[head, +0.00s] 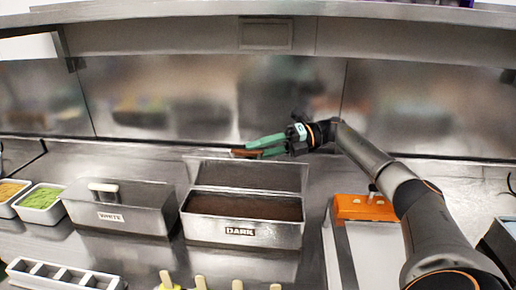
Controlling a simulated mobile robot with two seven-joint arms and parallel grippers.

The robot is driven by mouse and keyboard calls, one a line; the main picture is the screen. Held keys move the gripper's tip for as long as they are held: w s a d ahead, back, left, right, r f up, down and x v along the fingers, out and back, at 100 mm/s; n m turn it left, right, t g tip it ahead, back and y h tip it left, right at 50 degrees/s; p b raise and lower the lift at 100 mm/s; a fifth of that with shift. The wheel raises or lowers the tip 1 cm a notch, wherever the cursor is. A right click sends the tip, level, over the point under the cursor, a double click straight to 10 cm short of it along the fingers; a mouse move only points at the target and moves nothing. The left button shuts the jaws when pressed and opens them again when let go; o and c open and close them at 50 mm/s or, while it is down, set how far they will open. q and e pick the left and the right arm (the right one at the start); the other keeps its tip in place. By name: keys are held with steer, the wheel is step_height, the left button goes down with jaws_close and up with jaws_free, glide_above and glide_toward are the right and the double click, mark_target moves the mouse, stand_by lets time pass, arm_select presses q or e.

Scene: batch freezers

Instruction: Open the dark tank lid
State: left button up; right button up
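The dark tank (276,234) is a metal bin labelled DARK in the middle of the counter. Its lid (262,174) stands raised and tilted up at the back edge, and the brown contents show inside. A brown handle (242,153) shows at the lid's upper edge. My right gripper (257,147), with green fingers, is at this handle behind the raised lid. Its fingers look slightly apart, but I cannot tell whether they grip the handle. My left gripper is out of view.
A closed tank labelled WHITE (125,214) with a pale handle stands to the left. Green (41,202) and orange topping trays are at the far left. An orange-topped item (364,208) lies to the right, beside my arm. Several sticks stand at the front.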

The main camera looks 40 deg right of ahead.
steer(key=shift+o, duration=0.7)
steer(key=shift+f, duration=0.1)
steer(key=b+v, duration=0.2)
steer(key=v, duration=1)
steer(key=shift+d, duration=0.2)
steer(key=shift+s, duration=0.1)
steer(key=shift+s, duration=0.1)
